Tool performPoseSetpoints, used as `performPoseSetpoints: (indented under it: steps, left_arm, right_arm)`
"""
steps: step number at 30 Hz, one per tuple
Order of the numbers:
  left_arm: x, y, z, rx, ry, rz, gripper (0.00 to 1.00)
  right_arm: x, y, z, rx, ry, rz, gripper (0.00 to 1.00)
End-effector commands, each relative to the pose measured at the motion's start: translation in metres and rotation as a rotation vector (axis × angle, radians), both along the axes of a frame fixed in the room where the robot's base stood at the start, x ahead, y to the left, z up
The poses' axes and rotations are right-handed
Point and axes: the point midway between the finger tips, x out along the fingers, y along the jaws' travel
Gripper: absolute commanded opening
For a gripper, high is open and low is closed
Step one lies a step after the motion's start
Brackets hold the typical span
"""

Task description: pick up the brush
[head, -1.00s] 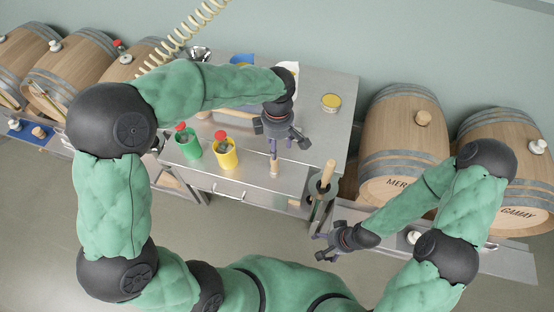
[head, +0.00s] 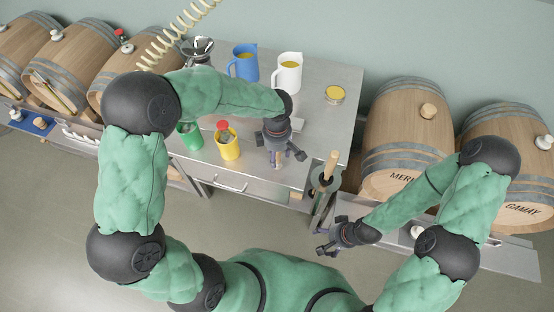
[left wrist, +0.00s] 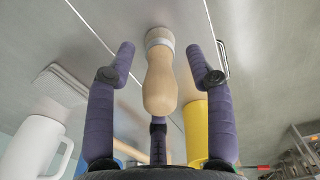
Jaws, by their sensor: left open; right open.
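The brush (left wrist: 160,78) shows in the left wrist view as a pale wooden handle with a light metal band at its far end. It stands on the steel table, handle end towards my wrist; its bristles cannot be made out. My left gripper (head: 279,158) is open, with its purple fingers on both sides of the handle in the left wrist view (left wrist: 160,70). A gap shows between each side finger and the handle. In the head view the gripper mostly hides the brush. My right gripper (head: 328,246) is open and empty, low in front of the table.
A yellow cup (head: 228,148) and a green cup (head: 190,140) stand left of my left gripper. Blue (head: 243,66) and white (head: 288,76) jugs stand behind it. A wooden handle (head: 331,163) rises at the table's right corner. Barrels (head: 406,140) flank the table.

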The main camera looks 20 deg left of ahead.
Motion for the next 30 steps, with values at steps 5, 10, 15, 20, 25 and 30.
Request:
performPoseSetpoints:
  steps: [5,10,15,20,25,30]
  left_arm:
    - [0.0,0.0,0.0,0.0,0.0,0.0,0.48]
    - [0.0,0.0,0.0,0.0,0.0,0.0,0.0]
    - [0.0,0.0,0.001,0.0,0.0,0.0,0.0]
    - [0.0,0.0,0.001,0.0,0.0,0.0,0.0]
    - [0.001,0.0,0.008,0.0,-0.001,0.001,0.0]
    - [0.001,0.0,0.027,0.001,-0.002,0.0,0.0]
  right_arm:
    - [0.0,0.0,0.0,0.0,0.0,0.0,0.83]
    - [0.0,0.0,0.0,0.0,0.0,0.0,0.83]
    - [0.0,0.0,0.0,0.0,0.0,0.0,0.83]
    - [0.0,0.0,0.0,0.0,0.0,0.0,0.83]
    - [0.0,0.0,0.002,0.0,0.0,0.0,0.83]
    - [0.0,0.0,0.005,0.0,0.0,0.0,0.83]
